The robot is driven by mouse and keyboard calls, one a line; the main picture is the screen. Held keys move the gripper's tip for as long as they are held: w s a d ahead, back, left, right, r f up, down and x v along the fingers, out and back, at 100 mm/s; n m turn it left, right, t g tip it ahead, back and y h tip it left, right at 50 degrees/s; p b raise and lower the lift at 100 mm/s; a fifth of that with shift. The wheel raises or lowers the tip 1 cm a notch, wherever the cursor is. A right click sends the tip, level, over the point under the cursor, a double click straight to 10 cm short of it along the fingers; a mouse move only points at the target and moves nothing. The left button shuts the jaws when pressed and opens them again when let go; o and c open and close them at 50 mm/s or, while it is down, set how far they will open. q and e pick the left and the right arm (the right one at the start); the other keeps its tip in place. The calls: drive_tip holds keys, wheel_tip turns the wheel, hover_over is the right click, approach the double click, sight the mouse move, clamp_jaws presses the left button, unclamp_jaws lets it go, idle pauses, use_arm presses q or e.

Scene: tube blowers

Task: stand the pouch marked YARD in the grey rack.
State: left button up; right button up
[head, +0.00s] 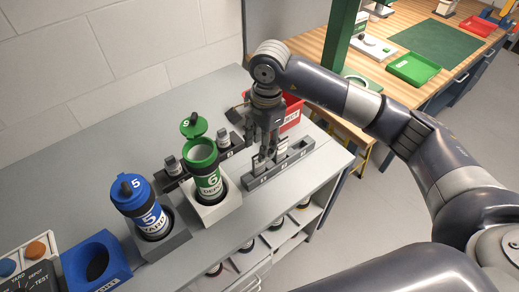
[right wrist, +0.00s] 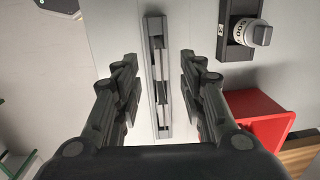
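The grey rack (head: 300,158) is a long narrow block with several slots near the bench's right end. It also shows in the right wrist view (right wrist: 150,28), running lengthwise between my fingers. My right gripper (head: 265,150) points down just above the rack. In the right wrist view its two fingers (right wrist: 158,85) stand apart, one on each side of the rack. Thin pale shapes show at the rack by the fingers; I cannot tell whether one is the YARD pouch, and no marking on them is readable. My left gripper is out of view.
A blue YARD canister (head: 133,192) and an open green DEPOT canister (head: 206,180) stand in holders to the left. A dark stand with small weights (head: 172,164) is behind. A red bin (head: 293,110) stands beyond my right gripper. A blue holder (head: 75,265) is at lower left.

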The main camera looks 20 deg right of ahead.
wheel_tip(320, 180, up, 9)
drive_tip(key=b, duration=0.2)
drive_tip(key=shift+s+d+r, duration=0.2)
drive_tip(key=shift+s+d, duration=0.05)
drive_tip(key=shift+d, duration=0.05)
